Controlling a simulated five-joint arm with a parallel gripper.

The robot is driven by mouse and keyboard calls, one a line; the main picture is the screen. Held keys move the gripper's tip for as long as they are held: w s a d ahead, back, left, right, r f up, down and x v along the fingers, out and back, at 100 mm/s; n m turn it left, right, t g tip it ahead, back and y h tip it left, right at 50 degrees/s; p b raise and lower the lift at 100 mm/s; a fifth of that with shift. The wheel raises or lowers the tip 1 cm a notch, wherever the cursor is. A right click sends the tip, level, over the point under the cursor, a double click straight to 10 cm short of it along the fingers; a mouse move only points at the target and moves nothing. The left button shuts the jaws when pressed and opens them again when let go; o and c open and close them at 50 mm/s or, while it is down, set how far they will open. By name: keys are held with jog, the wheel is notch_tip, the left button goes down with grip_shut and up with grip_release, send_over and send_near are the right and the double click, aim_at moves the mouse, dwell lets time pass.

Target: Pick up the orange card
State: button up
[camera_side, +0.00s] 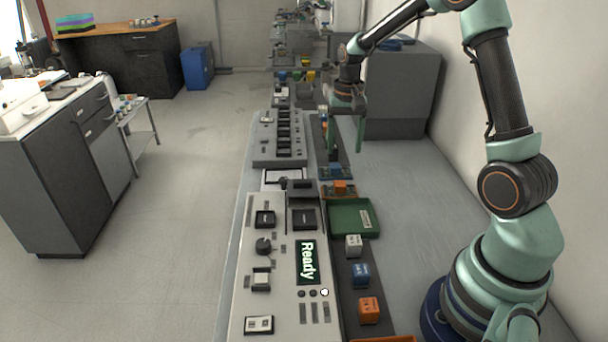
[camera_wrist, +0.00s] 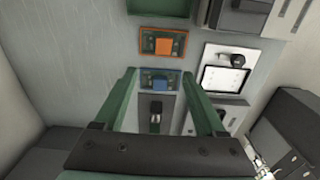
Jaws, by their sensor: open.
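The orange card (camera_side: 339,188) lies flat on the dark strip to the right of the panel, with an orange block on it. In the wrist view the orange card (camera_wrist: 165,42) shows above and beyond my fingertips. My gripper (camera_side: 346,148) is open and empty, pointing down, farther back along the strip than the card. In the wrist view my gripper (camera_wrist: 158,78) has its two green fingers apart, with a blue card (camera_wrist: 157,82) showing between them. Nothing hides the orange card in the wrist view.
The blue card (camera_side: 335,171) lies just behind the orange one. A green tray (camera_side: 353,217) with a raised rim is just in front. White, blue (camera_side: 361,274) and orange (camera_side: 369,310) cubes stand nearer the camera. A panel reading "Ready" (camera_side: 307,261) borders the strip on the left.

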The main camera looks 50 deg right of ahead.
send_over(340, 182)
jog(key=f, duration=0.5)
jog(key=shift+d+f, duration=0.3)
jog(key=shift+d, duration=0.1)
jog(key=f, duration=0.2)
jog(key=a+f, duration=0.1)
jog(key=f, duration=0.1)
jog(key=shift+s, duration=0.1)
jog(key=shift+f, duration=0.6)
grip_shut()
